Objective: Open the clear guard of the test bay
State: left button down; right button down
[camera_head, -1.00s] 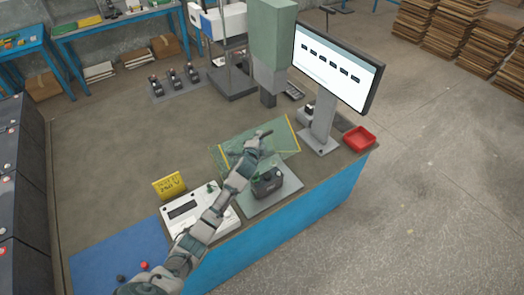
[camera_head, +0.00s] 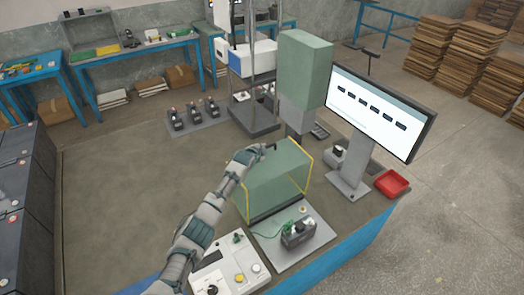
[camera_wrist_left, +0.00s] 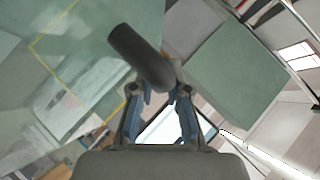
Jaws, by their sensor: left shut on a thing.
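The clear guard (camera_head: 278,180), a greenish see-through cover with yellow edges, stands raised behind the grey plate of the test bay (camera_head: 277,249) in the head view. A black battery-like unit (camera_head: 298,232) with a green clip sits on the plate, uncovered in front of the guard. My left gripper (camera_head: 265,150) is at the guard's top edge, shut on its dark round handle (camera_wrist_left: 140,58). In the left wrist view the blue-grey fingers close at the handle's near end, and the guard (camera_wrist_left: 85,65) fills the left side. My right gripper is not in view.
A white control box (camera_head: 228,265) stands left of the plate. Behind the guard is a green-grey column (camera_head: 305,70). The bench top left of my arm is clear.

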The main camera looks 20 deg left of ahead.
pick_arm(q)
jog(key=shift+a+f, duration=0.15)
jog(key=shift+f, duration=0.05)
jog(key=shift+d+r, duration=0.2)
jog(key=shift+d, duration=0.1)
jog(key=c, duration=1.2)
grip_release()
jog(key=shift+a, duration=0.1)
jog(key=shift+o, duration=0.3)
jog(key=shift+a+f, duration=0.15)
jog(key=shift+a, duration=0.05)
jog(key=shift+s+d+r, duration=0.1)
jog(key=shift+s+r, duration=0.15)
jog(key=shift+s, duration=0.1)
jog(key=v, duration=1)
jog(key=shift+a, duration=0.25)
jog(key=shift+s+r, duration=0.2)
jog(key=shift+s, duration=0.3)
jog(key=shift+d, duration=0.1)
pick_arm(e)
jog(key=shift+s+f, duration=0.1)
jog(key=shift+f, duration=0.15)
pick_arm(q)
jog(key=shift+f, duration=0.15)
